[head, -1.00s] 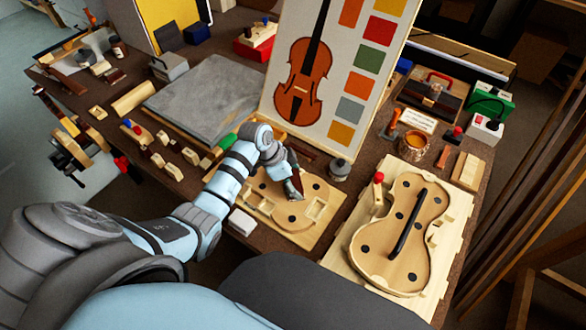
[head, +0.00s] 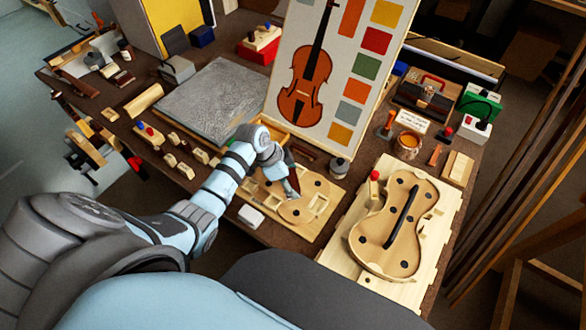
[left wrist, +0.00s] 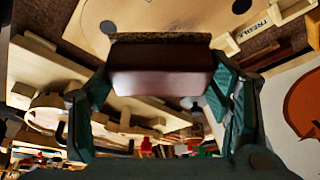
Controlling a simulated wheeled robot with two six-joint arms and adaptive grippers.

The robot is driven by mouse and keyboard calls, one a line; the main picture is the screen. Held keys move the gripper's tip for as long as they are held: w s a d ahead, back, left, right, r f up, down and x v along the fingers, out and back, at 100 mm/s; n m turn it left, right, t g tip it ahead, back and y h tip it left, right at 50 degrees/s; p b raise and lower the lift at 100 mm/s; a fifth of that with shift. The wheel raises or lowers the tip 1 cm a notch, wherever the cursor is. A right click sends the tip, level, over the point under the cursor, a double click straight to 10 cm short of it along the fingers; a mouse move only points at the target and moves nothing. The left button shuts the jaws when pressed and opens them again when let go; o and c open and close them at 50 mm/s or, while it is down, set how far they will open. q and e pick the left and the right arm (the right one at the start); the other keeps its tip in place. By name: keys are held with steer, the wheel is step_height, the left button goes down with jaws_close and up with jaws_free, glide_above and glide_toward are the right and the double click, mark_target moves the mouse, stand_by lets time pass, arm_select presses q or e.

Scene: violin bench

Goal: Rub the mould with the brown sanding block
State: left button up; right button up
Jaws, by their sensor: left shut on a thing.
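The mould (head: 303,209) is a flat pale wooden violin-shaped plate with dark round holes, lying on a pale board on the bench. Part of it is hidden behind my left arm; it also shows at the top of the left wrist view (left wrist: 150,14). My left gripper (head: 291,188) is over the mould. In the left wrist view it is shut on the brown sanding block (left wrist: 160,80), one finger at each end, with the dark rough face towards the mould. I cannot tell whether the block touches the mould. My right gripper is not in view.
A ribbed violin form (head: 372,240) with a black bar lies on a board to the right. A small white block (head: 251,215) sits at the bench's front edge. A violin picture panel (head: 320,70) stands behind, and a grey slab (head: 205,98) lies behind left.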

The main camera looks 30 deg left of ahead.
arm_select(q)
steer(key=shift+d+r+p, duration=0.1)
steer(key=shift+r+p, duration=1.15)
steer(key=shift+r, duration=0.3)
steer(key=shift+f, duration=0.1)
